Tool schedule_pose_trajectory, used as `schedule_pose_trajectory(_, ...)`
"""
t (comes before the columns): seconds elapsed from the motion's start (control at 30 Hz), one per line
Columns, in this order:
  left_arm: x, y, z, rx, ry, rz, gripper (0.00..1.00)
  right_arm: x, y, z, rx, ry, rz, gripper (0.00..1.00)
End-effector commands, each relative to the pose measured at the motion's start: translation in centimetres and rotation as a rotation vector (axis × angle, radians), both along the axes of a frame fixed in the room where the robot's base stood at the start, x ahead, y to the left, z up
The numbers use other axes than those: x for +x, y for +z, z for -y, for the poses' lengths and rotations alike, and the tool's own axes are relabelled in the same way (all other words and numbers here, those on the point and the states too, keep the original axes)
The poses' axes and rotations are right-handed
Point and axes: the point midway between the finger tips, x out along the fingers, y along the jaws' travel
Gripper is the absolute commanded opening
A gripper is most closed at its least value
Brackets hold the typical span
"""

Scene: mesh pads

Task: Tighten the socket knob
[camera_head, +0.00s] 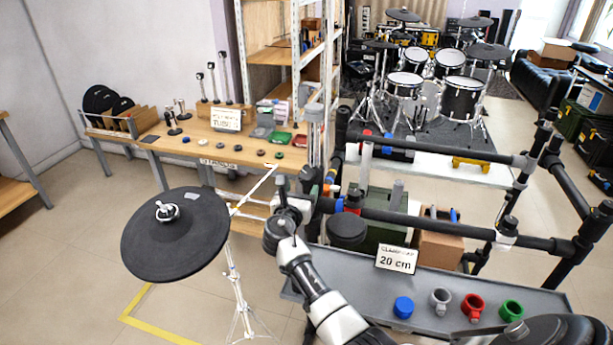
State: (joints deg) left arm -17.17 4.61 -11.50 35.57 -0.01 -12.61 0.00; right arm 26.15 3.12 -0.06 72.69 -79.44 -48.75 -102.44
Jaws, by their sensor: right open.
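My right gripper (302,192) is in the head view, at the end of my arm that rises from the bottom middle. It is open, by the left end of the black tube rack (400,216). A small black clamp or knob (311,178) shows beside its fingers. I cannot tell whether this is the socket knob, or whether the fingers touch it. A black cymbal pad (165,245) on a white stand (238,295) is to the left of the gripper. My left gripper is not in view.
A grey shelf (455,285) at front right holds blue, grey, red and green collars and a "20 cm" sign (396,258). A dark round pad (347,230) is right of the gripper. A wooden bench (215,145) stands behind. Open floor is at lower left.

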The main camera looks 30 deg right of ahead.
Motion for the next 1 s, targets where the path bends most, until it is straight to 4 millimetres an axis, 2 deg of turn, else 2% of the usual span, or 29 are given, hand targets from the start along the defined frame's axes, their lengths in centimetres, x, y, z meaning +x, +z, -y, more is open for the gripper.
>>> schedule_pose_trajectory(0.1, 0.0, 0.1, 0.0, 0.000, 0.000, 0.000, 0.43, 1.7, 0.1, 1.9, 0.000, -0.001, 0.000, 0.69)
schedule_pose_trajectory(0.3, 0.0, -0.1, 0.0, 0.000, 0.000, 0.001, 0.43, 3.6, 0.0, 4.1, 0.001, 0.000, 0.000, 0.69)
schedule_pose_trajectory(0.5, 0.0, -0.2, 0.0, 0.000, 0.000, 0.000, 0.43, 4.4, -0.1, 5.1, 0.003, 0.001, 0.001, 0.69)
schedule_pose_trajectory(0.77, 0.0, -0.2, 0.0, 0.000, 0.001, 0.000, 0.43, 4.4, -0.1, 5.1, 0.003, 0.001, 0.001, 0.69)
schedule_pose_trajectory(0.8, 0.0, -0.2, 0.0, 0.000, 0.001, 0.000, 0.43, 4.4, -0.1, 5.1, 0.003, 0.001, 0.001, 0.68)
schedule_pose_trajectory(0.87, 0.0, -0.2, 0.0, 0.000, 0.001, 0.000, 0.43, 4.4, -0.1, 5.1, 0.003, 0.001, 0.001, 0.58)
schedule_pose_trajectory(1.0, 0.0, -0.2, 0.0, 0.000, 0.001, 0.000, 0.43, 4.4, -0.1, 5.1, 0.003, 0.002, 0.001, 0.37)
